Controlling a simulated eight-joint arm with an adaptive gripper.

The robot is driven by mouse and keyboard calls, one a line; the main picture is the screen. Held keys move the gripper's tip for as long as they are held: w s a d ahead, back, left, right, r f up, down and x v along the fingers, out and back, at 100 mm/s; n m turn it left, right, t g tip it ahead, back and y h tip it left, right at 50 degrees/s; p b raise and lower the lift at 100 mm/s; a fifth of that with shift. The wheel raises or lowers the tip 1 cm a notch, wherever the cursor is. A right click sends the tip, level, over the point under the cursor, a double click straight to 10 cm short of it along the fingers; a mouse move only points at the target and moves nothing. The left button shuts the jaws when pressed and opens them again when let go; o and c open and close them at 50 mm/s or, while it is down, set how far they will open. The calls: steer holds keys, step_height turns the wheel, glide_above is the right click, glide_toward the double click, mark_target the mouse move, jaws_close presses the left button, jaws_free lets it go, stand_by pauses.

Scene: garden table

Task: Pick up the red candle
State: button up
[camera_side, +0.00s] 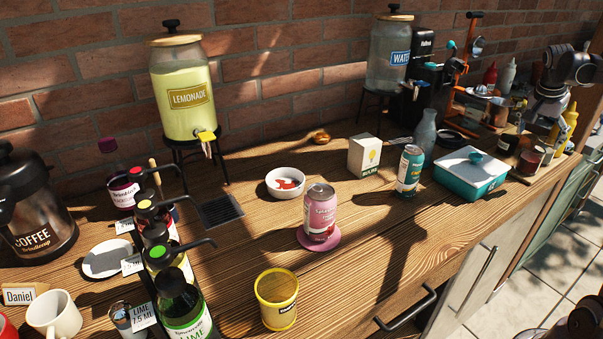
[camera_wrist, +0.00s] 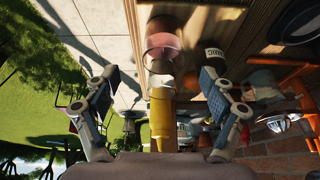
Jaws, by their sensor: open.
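What looks like the red candle, a dark red glass jar (camera_side: 530,160), stands near the front right of the counter. In the wrist view a reddish translucent jar (camera_wrist: 162,46), apparently the same one, lies ahead of and between my fingers. My gripper (camera_wrist: 160,92) is open and empty, with its two fingers spread wide to either side. In the side view my gripper (camera_side: 547,108) hangs at the far right, above and behind the jar; its fingertips are small and partly lost among the clutter there.
A yellow bottle (camera_side: 568,118) stands close to my gripper; it shows between the fingers in the wrist view (camera_wrist: 162,115). A dark labelled jar (camera_side: 508,144) is beside the red jar. A teal box (camera_side: 468,180) sits to the left. The counter's front edge is near.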

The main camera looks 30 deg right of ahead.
mark_target(532, 155)
steer(key=x, duration=0.9)
steer(key=shift+w, duration=0.25)
steer(key=shift+c, duration=0.2)
steer(key=c, duration=1.6)
steer(key=shift+r, duration=0.15)
